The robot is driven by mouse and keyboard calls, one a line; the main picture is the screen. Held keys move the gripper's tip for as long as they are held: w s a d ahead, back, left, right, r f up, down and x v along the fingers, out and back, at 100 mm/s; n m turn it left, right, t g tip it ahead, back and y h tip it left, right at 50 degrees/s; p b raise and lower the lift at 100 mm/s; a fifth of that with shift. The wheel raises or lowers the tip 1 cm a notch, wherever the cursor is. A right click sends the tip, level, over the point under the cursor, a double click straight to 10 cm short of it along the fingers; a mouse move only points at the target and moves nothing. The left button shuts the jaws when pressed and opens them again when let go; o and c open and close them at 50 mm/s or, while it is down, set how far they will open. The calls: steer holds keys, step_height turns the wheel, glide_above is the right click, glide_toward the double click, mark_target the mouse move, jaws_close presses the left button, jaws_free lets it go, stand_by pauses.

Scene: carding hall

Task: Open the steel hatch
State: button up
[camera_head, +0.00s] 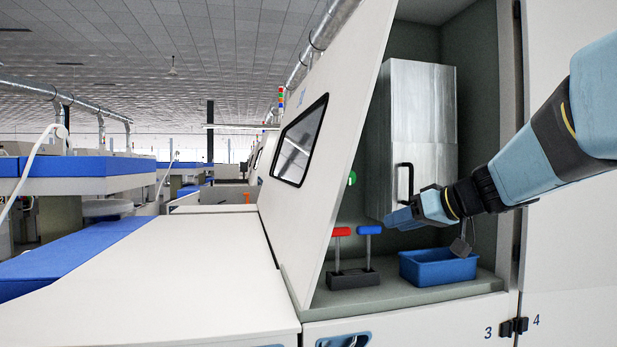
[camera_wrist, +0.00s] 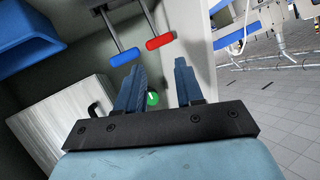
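The steel hatch (camera_head: 425,105) is a brushed-metal panel inside the open machine bay, with a black bar handle (camera_head: 404,182) low near its left edge. No gap shows around it. My gripper (camera_head: 391,217) is just below the handle in the head view, pointing left. In the wrist view my gripper (camera_wrist: 157,66) has its two fingers apart with nothing held between them. The handle (camera_wrist: 96,108) shows there to the left of the left finger, outside the fingers, and the steel hatch (camera_wrist: 50,130) fills the lower left. Whether finger and handle touch is unclear.
A blue bin (camera_head: 438,268) stands on the bay floor below my gripper. Red (camera_head: 341,232) and blue (camera_head: 370,230) T-handled levers stand left of it.

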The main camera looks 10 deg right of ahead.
mark_target(410, 176)
steer(key=w+d+r+t+h, duration=0.1)
steer(key=w+d+r+t, duration=0.2)
steer(key=d, duration=0.5)
steer(key=w+d+r+t+h, duration=0.1)
steer(key=d+r+t+h, duration=0.15)
steer(key=d+r, duration=0.45)
steer(key=shift+t+y, duration=0.35)
steer(key=shift+y, duration=0.1)
steer(key=x, duration=0.4)
steer(key=f+x, duration=0.1)
steer(key=x, duration=0.8)
steer(key=shift+w+d+f, duration=0.1)
steer(key=shift+w+f, duration=0.15)
steer(key=shift+w, duration=0.1)
jaws_close()
